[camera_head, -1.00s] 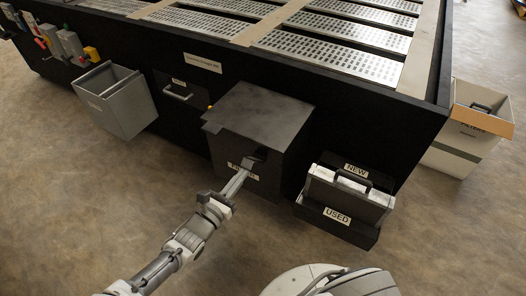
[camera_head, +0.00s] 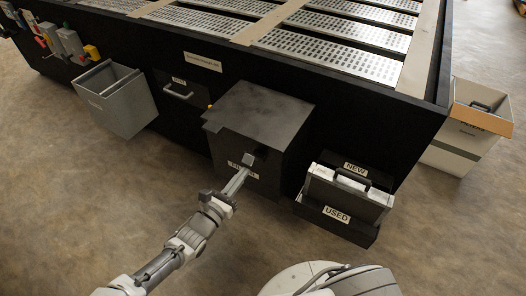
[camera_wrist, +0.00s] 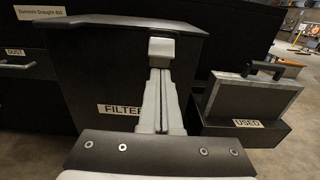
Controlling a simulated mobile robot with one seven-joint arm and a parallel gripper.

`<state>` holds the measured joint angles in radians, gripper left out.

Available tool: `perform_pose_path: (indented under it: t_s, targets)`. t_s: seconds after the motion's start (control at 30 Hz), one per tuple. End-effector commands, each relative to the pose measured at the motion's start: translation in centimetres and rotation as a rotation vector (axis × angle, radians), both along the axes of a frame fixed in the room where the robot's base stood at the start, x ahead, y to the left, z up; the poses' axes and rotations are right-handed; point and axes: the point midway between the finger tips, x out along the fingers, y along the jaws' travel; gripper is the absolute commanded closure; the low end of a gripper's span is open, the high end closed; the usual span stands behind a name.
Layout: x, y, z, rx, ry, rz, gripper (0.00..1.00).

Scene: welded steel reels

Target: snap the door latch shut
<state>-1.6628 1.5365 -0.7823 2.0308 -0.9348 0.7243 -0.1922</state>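The dark box labelled FILTER (camera_head: 275,125) stands against the long black machine; its label also shows in the wrist view (camera_wrist: 122,109). Its front face, which looks like the door, appears closed or nearly so. The tips cover part of the front, and contact with the latch cannot be told.
Right of the box, a black holder marked NEW and USED carries a grey filter case (camera_head: 345,195). Left are a DUST drawer handle (camera_head: 178,96) and a grey bin (camera_head: 118,100). A white bin (camera_head: 462,140) stands far right. The floor in front is open.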

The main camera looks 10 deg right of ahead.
Motion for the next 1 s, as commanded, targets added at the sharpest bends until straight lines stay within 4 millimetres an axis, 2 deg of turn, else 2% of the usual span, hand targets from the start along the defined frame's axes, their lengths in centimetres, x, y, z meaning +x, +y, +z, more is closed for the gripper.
perform_pose_path:
  t_s: [0.7,1.0]
  targets:
    - [-5.2,4.1,0.0,0.003,0.0,0.001,1.0]
    - [-5.5,4.3,0.0,0.001,0.0,0.0,1.0]
